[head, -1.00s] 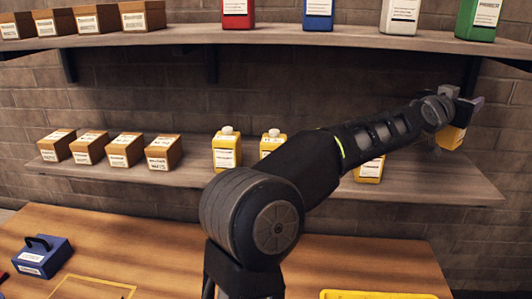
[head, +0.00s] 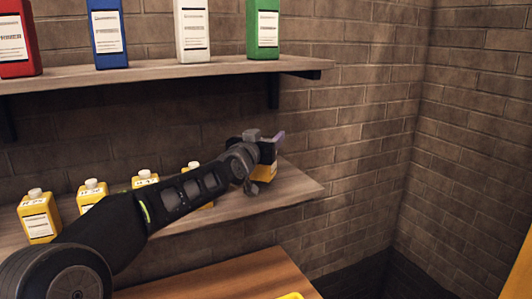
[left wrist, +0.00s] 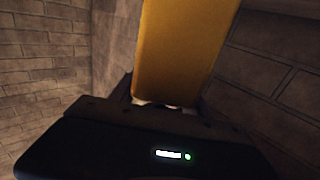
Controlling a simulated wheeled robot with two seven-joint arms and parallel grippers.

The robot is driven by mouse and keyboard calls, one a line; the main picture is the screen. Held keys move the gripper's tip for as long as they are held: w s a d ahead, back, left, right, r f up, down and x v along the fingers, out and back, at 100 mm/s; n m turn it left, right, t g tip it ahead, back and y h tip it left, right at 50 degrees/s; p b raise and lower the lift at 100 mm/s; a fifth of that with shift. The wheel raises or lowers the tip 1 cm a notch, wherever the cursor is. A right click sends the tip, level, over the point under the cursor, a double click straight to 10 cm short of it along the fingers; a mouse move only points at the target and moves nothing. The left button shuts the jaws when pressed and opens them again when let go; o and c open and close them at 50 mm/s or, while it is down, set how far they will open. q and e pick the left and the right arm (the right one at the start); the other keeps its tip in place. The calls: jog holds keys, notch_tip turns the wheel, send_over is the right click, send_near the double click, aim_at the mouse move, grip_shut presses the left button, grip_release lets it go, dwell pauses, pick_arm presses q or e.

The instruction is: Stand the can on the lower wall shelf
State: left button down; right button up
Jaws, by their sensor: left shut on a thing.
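My left gripper (head: 268,150) is shut on a yellow can (head: 264,173), at the right end of the lower wall shelf (head: 294,188). The can is mostly hidden behind the gripper in the head view, and I cannot tell whether its base touches the shelf. In the left wrist view the can (left wrist: 185,50) shows as a plain yellow face just beyond the gripper body. My right gripper is not in view.
Several yellow cans, one at the left (head: 39,217), stand along the lower shelf, some partly behind my arm. The upper shelf (head: 150,76) carries red, blue, white and green cans. A wooden table (head: 225,280) lies below.

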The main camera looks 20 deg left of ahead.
pick_arm(q)
jog(key=shift+r, duration=0.1)
jog(key=shift+f+b, duration=0.3)
jog(key=shift+f, duration=1.65)
jog(key=shift+r, duration=0.1)
jog(key=shift+f, duration=0.25)
jog(key=c, duration=0.5)
grip_release()
jog(key=shift+r, duration=0.2)
